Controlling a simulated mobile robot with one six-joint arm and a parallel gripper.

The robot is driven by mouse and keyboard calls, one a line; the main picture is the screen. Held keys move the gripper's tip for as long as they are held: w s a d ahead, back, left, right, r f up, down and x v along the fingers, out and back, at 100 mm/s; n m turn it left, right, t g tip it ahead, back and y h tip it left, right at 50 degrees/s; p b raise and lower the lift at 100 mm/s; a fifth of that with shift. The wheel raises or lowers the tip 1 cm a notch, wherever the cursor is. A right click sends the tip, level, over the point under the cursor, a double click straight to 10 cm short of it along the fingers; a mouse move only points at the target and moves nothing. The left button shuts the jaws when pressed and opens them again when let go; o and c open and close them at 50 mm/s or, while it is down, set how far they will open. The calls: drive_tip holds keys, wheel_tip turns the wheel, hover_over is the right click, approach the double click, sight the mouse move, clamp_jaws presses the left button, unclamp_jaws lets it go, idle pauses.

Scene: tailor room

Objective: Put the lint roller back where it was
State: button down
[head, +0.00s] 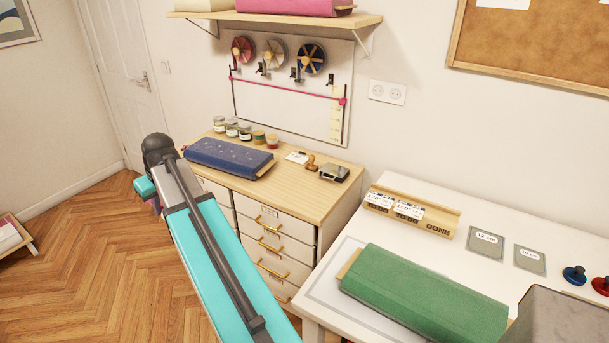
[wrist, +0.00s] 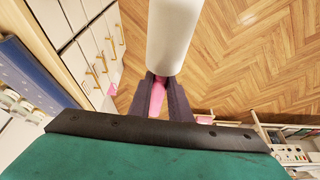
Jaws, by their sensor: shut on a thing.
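In the wrist view the lint roller (wrist: 176,38) has a white cylindrical roll and a pink handle. My gripper (wrist: 161,84) is shut on the pink handle, with a dark finger on each side. The white roll sticks out past the fingertips, and the top of the picture cuts it off. Herringbone floor shows behind it. In the head view my arm reaches out on the left, in front of the drawer cabinet. The gripper's fingers and the lint roller cannot be made out there.
The wooden-topped drawer cabinet (head: 320,201) bears a blue fabric bolt (head: 228,158), several small jars, a stamp and an ink pad. A white table (head: 483,270) at right holds a green bolt (head: 425,293) and a wooden card rack (head: 411,209). Open floor (head: 95,265) lies left.

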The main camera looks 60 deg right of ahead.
drive_tip(key=s+d+f+m+p, duration=0.1)
drive_tip(key=s+d+p, duration=0.1)
drive_tip(key=s+d, duration=0.6)
drive_tip(key=s+d+f+m+p, duration=0.1)
drive_tip(key=s+d, duration=0.8)
drive_tip(key=d, duration=1.1)
drive_tip(key=s+d+f+h+p, duration=0.1)
drive_tip(key=s+d+f+p, duration=0.2)
drive_tip(key=s+d, duration=0.6)
drive_tip(key=d, duration=0.5)
drive_tip(key=shift+d+f+m, duration=0.2)
drive_tip(key=shift+d+m, duration=0.05)
drive_tip(key=shift+m, duration=0.15)
drive_tip(key=shift+s+f, duration=0.1)
drive_tip(key=shift+f, duration=0.1)
drive_tip(key=shift+f+b, duration=0.95)
drive_tip(key=shift+f, duration=2.1)
drive_tip(key=shift+f+b, duration=1)
drive_tip(key=shift+f, duration=0.3)
drive_tip(key=c, duration=1.6)
unclamp_jaws()
